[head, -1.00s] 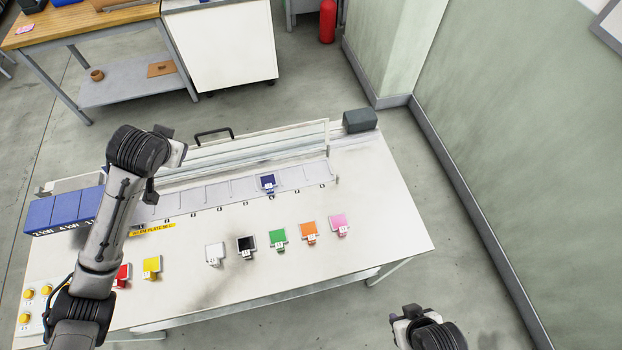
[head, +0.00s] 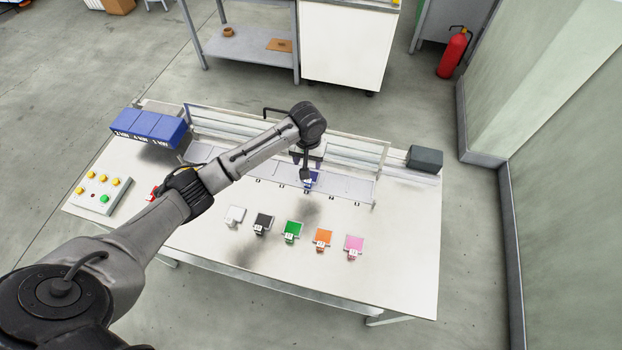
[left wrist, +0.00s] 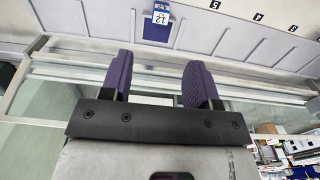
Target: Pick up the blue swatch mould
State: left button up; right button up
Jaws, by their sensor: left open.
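The blue swatch mould (head: 314,181) sits in a slot of the pale strip (head: 348,188) along the back of the table. It is partly hidden behind my left gripper (head: 306,174) in the head view. In the left wrist view the blue mould (left wrist: 161,7) shows at the top edge with a white label, cut off by the frame. My left gripper (left wrist: 159,78) is open with nothing between its two purple-padded fingers. It hangs over the strip close to the mould, apart from it in the wrist view. My right gripper is out of view.
White (head: 235,215), black (head: 263,222), green (head: 292,230), orange (head: 322,238) and pink (head: 353,246) moulds stand in a row in front. A clear-panelled rail frame (head: 385,160) stands behind the strip. Blue bins (head: 150,132) and a button panel (head: 100,192) are at the left.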

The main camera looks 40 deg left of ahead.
pick_arm(q)
jog(key=shift+f+b, duration=0.5)
jog(key=shift+f, duration=4.85)
jog(key=shift+c, duration=0.4)
jog(key=c, duration=0.9)
jog(key=shift+c, duration=0.2)
jog(key=shift+r, duration=0.15)
